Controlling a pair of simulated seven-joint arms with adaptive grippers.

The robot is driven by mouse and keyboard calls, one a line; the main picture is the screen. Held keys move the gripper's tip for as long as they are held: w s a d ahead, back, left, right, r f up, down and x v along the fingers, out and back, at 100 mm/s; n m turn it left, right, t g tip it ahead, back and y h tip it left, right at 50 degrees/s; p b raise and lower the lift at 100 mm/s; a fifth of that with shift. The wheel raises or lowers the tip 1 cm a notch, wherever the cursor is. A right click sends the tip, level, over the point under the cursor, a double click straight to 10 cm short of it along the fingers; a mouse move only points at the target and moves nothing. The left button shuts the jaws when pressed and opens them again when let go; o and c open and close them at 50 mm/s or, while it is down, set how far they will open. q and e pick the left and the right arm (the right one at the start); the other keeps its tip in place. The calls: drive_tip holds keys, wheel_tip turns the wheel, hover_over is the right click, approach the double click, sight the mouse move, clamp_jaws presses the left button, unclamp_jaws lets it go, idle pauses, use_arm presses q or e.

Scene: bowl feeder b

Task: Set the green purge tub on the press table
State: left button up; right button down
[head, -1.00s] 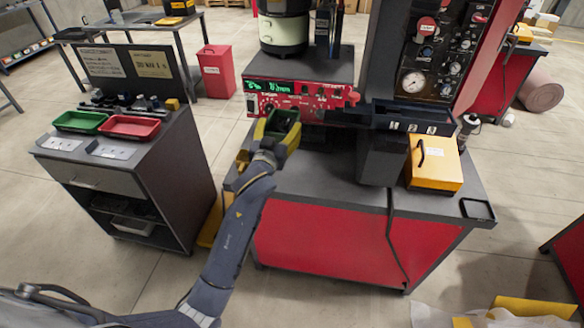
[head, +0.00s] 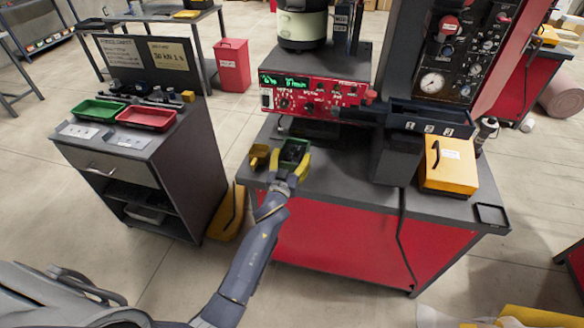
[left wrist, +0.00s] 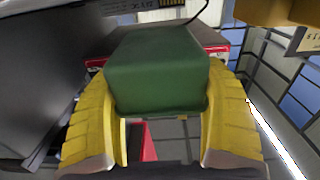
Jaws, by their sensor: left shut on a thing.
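The green purge tub (head: 293,152) is an open box with dark contents that I cannot make out. My left gripper (head: 287,172) is shut on it with yellow fingers on either side. The tub is over the front left part of the grey press table top (head: 335,185), at or just above it; I cannot tell whether it touches. In the left wrist view the tub's green wall (left wrist: 158,75) fills the gap between the fingers of the left gripper (left wrist: 160,100). My right gripper is not in view.
A small yellow block (head: 258,157) stands just left of the tub. The red control unit (head: 315,92) is behind it. A yellow box (head: 449,166) sits at the right. The side cabinet (head: 135,165) holds green and red trays. Bare table top lies right of the tub.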

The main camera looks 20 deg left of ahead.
use_arm(q)
drive_tip(key=shift+f, duration=2.25)
drive_tip(key=shift+f, duration=0.15)
drive_tip(key=o, duration=1.4)
drive_tip(key=shift+o, duration=0.2)
